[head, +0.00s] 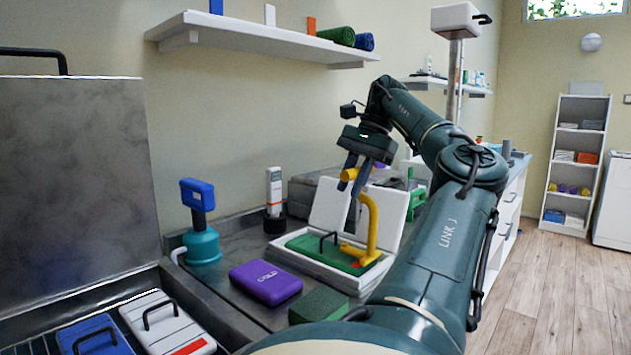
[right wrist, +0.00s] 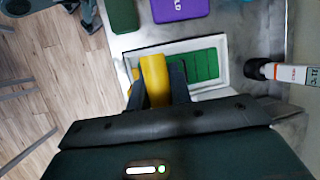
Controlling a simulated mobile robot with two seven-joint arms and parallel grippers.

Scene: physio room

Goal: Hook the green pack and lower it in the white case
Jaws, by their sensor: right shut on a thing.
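The green pack (head: 328,252), with a dark handle and a red corner, lies flat within the rim of the open white case (head: 290,262). The case's lid (head: 330,205) stands raised behind it. My right gripper (head: 354,205) is above the case, shut on a yellow hook tool (head: 371,225). The tool's lower end is at the right part of the pack, beside its handle; I cannot tell whether they touch. In the right wrist view the yellow tool (right wrist: 155,78) sits between the fingers and hides part of the pack (right wrist: 203,66). My left gripper is out of view.
A purple pack (head: 265,283) and a dark green block (head: 318,305) lie in front of the case. Blue and white packs (head: 168,325) lie front left. A shelf (head: 260,38) hangs above.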

